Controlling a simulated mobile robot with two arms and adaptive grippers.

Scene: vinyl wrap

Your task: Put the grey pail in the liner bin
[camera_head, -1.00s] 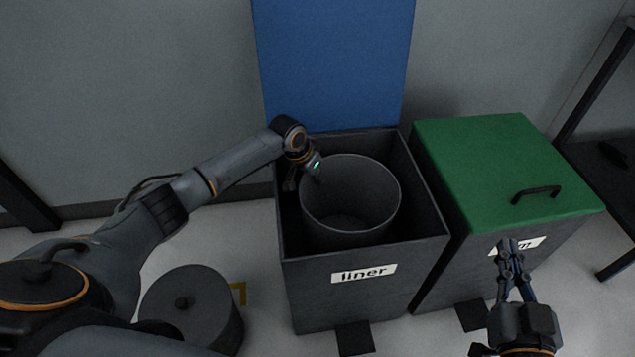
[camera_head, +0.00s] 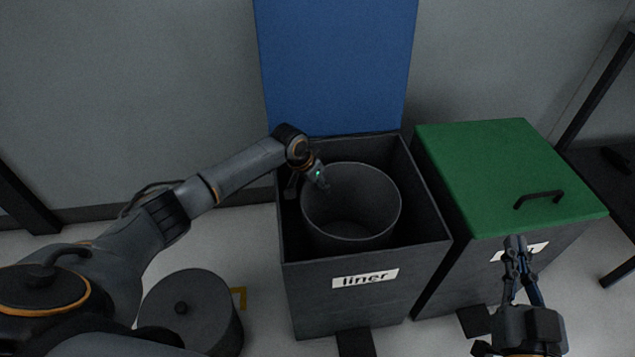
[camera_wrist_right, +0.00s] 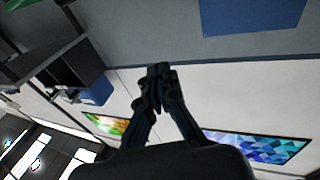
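The grey pail (camera_head: 352,226) stands upright inside the open liner bin (camera_head: 362,304), its rim close to the level of the bin's walls. The bin has a white "liner" label on its front. My left gripper (camera_head: 310,184) is at the pail's left rear rim, with one finger outside the wall and one inside. Its fingers look spread, with the rim between them; contact is hard to see. The pail's base is hidden by the bin. My right gripper (camera_head: 515,246) is in front of the green-lidded bin, empty, its fingertips together in the wrist view (camera_wrist_right: 158,72).
The liner bin's blue lid (camera_head: 335,66) stands raised against the wall. A closed bin with a green lid (camera_head: 500,170) and handle stands to the right. A dark round object (camera_head: 192,315) shows on the floor at lower left. A black rack (camera_head: 600,110) is at the far right.

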